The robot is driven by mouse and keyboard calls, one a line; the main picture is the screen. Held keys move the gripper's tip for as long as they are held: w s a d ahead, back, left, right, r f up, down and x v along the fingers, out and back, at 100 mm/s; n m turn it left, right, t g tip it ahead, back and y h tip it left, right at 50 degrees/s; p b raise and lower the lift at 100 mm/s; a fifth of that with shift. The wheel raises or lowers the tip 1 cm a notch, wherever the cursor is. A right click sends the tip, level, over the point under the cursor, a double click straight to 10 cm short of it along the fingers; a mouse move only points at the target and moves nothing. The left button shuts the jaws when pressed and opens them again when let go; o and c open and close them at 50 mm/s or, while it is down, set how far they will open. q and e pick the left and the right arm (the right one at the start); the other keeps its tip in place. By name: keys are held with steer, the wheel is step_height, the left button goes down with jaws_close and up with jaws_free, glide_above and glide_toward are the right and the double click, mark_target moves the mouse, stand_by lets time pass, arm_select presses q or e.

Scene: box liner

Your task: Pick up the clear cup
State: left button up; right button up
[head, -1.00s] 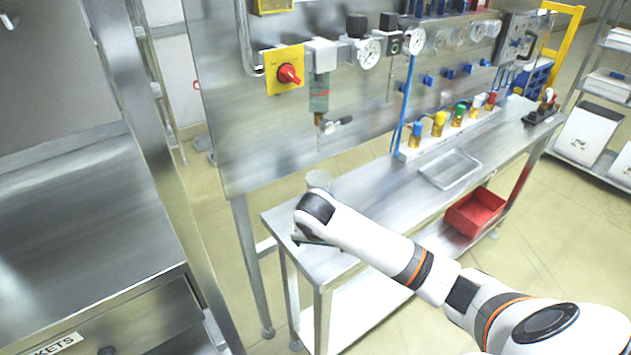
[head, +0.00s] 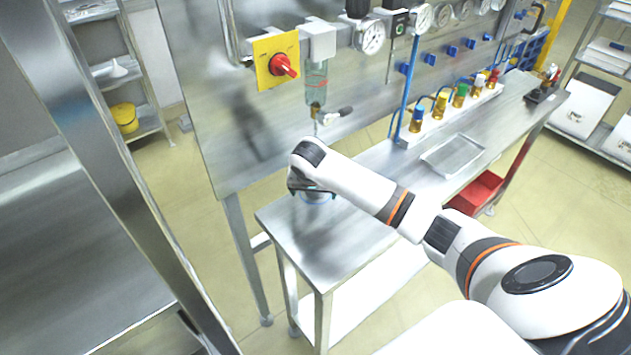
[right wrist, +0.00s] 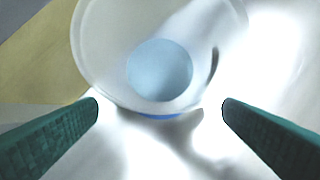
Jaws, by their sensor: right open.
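The clear cup (right wrist: 160,72) shows large in the right wrist view, with a pale blue round bottom, seen from above its rim. In the head view the cup (head: 316,198) is mostly hidden under my right gripper, on the near left end of the steel bench (head: 300,240). My right gripper (right wrist: 160,106) is open, with green fingertips at the near left and near right of the cup. The fingers do not visibly touch it. In the head view my right gripper (head: 312,191) is at the cup, below the hanging filter. My left gripper is not in view.
A steel panel with a red knob (head: 284,66), gauges and a filter bowl (head: 316,82) stands behind the bench. The bench's front is clear.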

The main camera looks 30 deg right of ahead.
steer(key=shift+w+d, duration=0.2)
steer(key=shift+w, duration=0.1)
steer(key=w+d, duration=0.1)
steer(key=w+d+p, duration=0.1)
steer(key=w+d, duration=0.1)
steer(key=shift+w+f, duration=0.15)
steer(key=shift+f, duration=0.2)
steer(key=shift+w+f, duration=0.1)
steer(key=shift+f, duration=0.1)
steer(key=shift+c, duration=0.6)
steer(key=c, duration=1)
arm_select(q)
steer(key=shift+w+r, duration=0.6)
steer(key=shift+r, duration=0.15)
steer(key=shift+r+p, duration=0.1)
steer(key=shift+p, duration=0.2)
arm_select(e)
steer(key=shift+d+r, duration=0.1)
